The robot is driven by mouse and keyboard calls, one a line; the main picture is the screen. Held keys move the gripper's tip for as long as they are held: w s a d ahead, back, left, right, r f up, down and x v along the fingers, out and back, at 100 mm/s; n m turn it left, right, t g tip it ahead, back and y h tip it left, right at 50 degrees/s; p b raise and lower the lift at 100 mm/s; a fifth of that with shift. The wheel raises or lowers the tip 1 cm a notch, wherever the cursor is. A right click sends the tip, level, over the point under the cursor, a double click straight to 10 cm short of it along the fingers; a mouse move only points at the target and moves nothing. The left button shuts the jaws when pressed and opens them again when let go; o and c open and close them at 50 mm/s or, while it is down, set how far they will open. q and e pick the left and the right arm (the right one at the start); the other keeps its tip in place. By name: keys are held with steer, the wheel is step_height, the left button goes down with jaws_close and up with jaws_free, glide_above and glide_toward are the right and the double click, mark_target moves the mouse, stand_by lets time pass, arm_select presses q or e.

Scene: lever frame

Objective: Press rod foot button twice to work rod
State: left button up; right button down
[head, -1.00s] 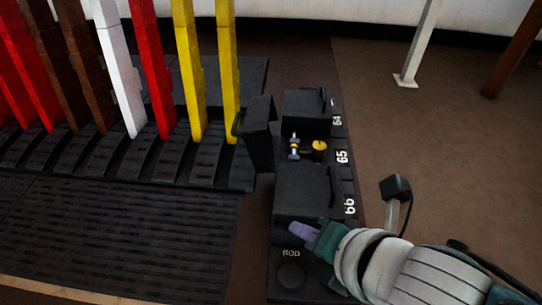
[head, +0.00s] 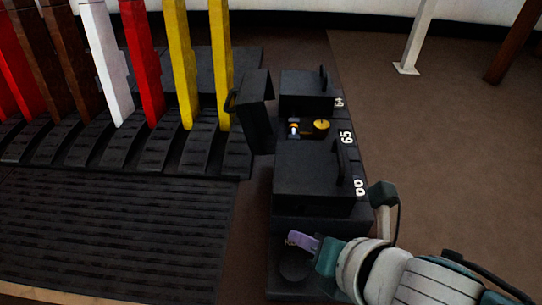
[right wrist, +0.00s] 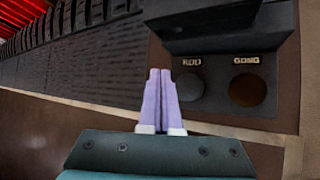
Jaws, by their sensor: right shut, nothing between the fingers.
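The rod foot button (head: 295,264) is a dark round disc at the near end of the black box row. It also shows in the right wrist view (right wrist: 189,87), below the white ROD label (right wrist: 192,62). My right gripper (head: 291,238) is shut and empty, its purple fingers together. In the head view its tips cover most of the ROD label, just beyond the button. In the right wrist view the fingertips (right wrist: 160,73) are just left of the button. I cannot tell their height above the panel. My left gripper is not in view.
A brown GONG button (right wrist: 247,88) sits beside the rod button. Black boxes (head: 312,180) numbered 64 to 66 stand behind, one open beside its raised lid (head: 256,110). Coloured levers, including a white one (head: 108,70), stand at left. Brown floor (head: 450,170) is clear at right.

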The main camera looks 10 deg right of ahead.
steer(key=b, duration=0.6)
glide_above(297, 271)
step_height(297, 271, down, 6)
steer(key=shift+f, duration=0.1)
steer(key=shift+f+p, duration=0.15)
steer(key=shift+p, duration=0.15)
steer(key=shift+f, duration=0.85)
stand_by(0.5)
steer(key=shift+f, duration=0.1)
steer(key=shift+f, duration=0.35)
